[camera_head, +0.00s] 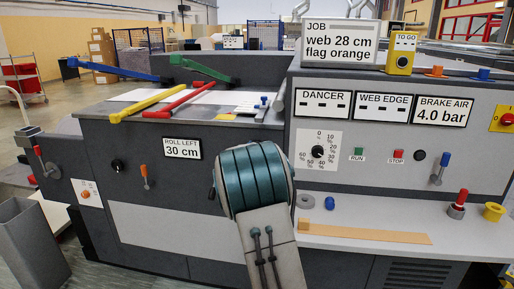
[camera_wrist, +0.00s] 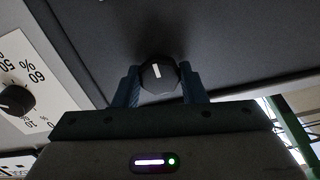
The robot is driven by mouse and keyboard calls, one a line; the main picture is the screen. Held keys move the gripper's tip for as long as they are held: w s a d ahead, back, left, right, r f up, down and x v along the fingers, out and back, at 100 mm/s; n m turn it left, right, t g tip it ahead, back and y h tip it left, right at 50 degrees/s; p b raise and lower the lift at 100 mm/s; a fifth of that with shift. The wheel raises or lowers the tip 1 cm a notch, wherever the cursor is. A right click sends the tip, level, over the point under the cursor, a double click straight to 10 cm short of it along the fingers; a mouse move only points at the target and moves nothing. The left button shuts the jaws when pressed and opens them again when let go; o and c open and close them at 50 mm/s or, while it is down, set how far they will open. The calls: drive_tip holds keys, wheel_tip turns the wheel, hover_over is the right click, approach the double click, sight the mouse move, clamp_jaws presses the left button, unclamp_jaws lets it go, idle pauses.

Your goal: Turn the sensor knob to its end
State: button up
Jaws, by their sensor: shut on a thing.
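A black faceted knob (camera_wrist: 158,74) with a white line stands on a dark panel in the wrist view. The line runs nearly straight up and down in that view. My gripper (camera_wrist: 160,84) is shut on this knob, with one finger on each side. In the head view my teal and grey arm covers the gripper and the held knob. No name label shows beside the held knob.
A percent dial (camera_head: 318,152) is right of my arm; it also shows in the wrist view (camera_wrist: 15,101). Another black knob (camera_head: 117,165) and an orange lever (camera_head: 145,176) are at the left. A light shelf (camera_head: 390,219) juts out at the right.

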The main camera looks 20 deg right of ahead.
drive_tip(key=shift+f, duration=0.1)
drive_tip(key=o, duration=1)
drive_tip(key=shift+s, duration=0.1)
drive_tip(key=v, duration=1.3)
drive_tip(key=shift+s+a, duration=0.25)
drive_tip(key=shift+s, duration=0.05)
